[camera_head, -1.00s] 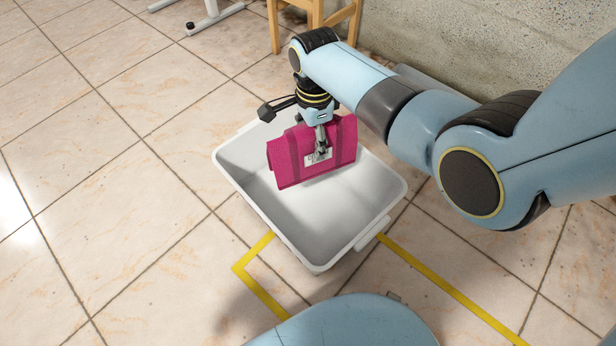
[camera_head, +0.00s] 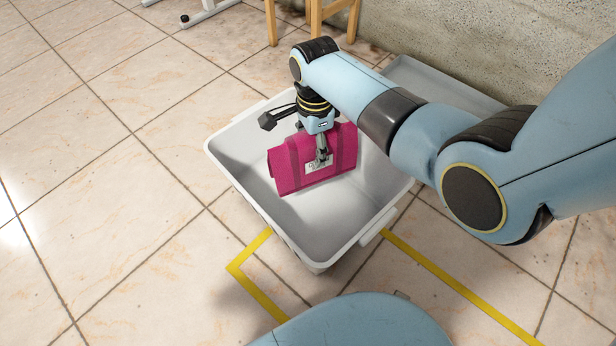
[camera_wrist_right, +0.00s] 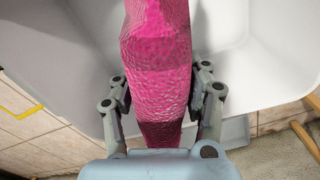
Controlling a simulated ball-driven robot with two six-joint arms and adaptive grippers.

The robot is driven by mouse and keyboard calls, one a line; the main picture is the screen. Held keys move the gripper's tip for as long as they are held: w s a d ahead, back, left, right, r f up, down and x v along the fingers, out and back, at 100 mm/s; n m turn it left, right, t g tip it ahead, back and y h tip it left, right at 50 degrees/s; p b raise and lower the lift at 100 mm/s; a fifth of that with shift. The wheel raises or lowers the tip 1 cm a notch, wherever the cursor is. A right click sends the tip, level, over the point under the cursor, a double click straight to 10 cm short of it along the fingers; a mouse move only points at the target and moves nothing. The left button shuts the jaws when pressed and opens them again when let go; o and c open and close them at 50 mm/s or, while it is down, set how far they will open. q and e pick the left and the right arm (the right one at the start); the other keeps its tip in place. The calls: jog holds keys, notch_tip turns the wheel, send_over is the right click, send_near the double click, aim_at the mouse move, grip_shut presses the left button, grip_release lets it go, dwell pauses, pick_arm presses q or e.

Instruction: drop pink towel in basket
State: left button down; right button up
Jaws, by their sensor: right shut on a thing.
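The pink towel (camera_head: 290,168) is a folded magenta bundle with a darker band and a small white label. My right gripper (camera_head: 322,160) is shut on its upper part, and the towel hangs from it, slightly tilted. The right wrist view shows the towel (camera_wrist_right: 158,60) between the two fingers of my right gripper (camera_wrist_right: 160,95). The white basket (camera_head: 285,236) stands on the floor, open at the top. The towel is over or within its opening; I cannot tell whether it touches the bottom. My left gripper is out of view.
Yellow tape (camera_head: 262,290) marks the tiled floor in front of the basket. A grey flat-topped object (camera_head: 440,85) lies behind my right arm by the rough wall (camera_head: 450,35). Wooden furniture legs (camera_head: 315,18) stand behind. The floor at left is clear.

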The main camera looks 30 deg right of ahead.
jog(key=o, duration=1.3)
jog(key=shift+o, duration=0.2)
jog(key=shift+r, duration=0.1)
notch_tip(320, 180, up, 12)
jog(key=shift+f, duration=0.1)
